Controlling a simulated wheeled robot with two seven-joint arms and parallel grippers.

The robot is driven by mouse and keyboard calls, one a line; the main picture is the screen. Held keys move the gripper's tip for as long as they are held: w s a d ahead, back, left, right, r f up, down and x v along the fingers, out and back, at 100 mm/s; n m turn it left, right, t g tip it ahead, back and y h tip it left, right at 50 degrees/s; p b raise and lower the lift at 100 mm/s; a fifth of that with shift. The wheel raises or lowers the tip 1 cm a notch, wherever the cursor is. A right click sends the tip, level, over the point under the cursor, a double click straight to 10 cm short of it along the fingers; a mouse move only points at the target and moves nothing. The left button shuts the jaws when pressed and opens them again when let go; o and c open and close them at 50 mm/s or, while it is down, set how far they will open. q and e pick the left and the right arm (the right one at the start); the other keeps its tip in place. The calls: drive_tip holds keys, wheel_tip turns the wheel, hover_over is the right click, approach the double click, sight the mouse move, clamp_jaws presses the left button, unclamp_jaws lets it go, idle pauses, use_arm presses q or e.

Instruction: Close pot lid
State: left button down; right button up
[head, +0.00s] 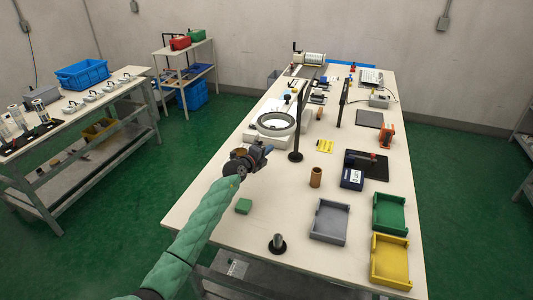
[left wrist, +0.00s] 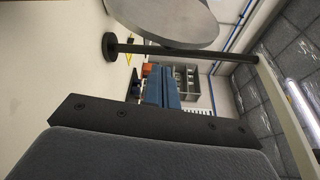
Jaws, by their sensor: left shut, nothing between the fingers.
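A round pot-like device with a grey ring rim (head: 276,123) stands on a white base on the left side of the long table. I cannot tell its lid clearly from its rim. In the left wrist view a thick grey disc (left wrist: 170,20) shows at the top edge, partly cut off; it may be the lid. My right gripper is in neither view.
A black post on a round foot (head: 295,156) stands just right of the device. A brown cylinder (head: 316,177), grey tray (head: 330,221), green tray (head: 390,212) and yellow tray (head: 391,261) are nearer. A green block (head: 243,206) lies near my left forearm.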

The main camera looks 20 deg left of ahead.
use_arm(q)
drive_tip(key=a, duration=0.2)
drive_tip(key=shift+a+r, duration=0.25)
drive_tip(key=shift+a, duration=0.05)
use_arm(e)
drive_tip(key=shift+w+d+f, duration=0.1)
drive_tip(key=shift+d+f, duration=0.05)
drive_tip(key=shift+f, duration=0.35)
use_arm(q)
drive_tip(key=shift+a+r, duration=0.1)
